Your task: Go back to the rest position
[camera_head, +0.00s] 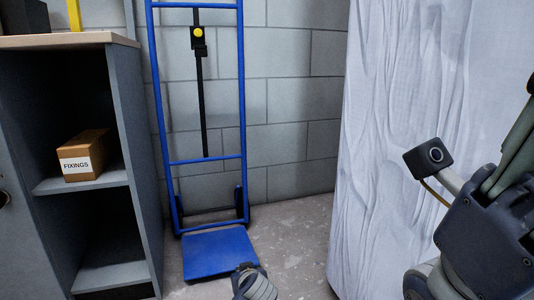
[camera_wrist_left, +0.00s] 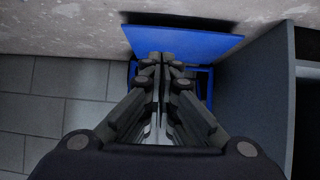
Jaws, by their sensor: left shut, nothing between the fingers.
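My left gripper (camera_wrist_left: 162,65) shows in the left wrist view, with its two dark fingers shut together and nothing between them. It points toward the blue hand truck, whose toe plate (camera_wrist_left: 187,41) shows beyond the fingertips. A grey rounded part of my own body shows at the bottom middle of the head view, but I cannot tell how it connects. A dark arm section of mine with a small camera enters at the right of the head view. The fingers of my right gripper do not show.
The blue hand truck (camera_head: 215,256) stands against the block wall (camera_head: 295,95). A grey shelf cabinet (camera_head: 143,170) at the left holds a FIXINGS box (camera_head: 85,156). A pale draped sheet (camera_head: 385,110) hangs at the right, close to my arm. Bare floor (camera_head: 300,240) lies between.

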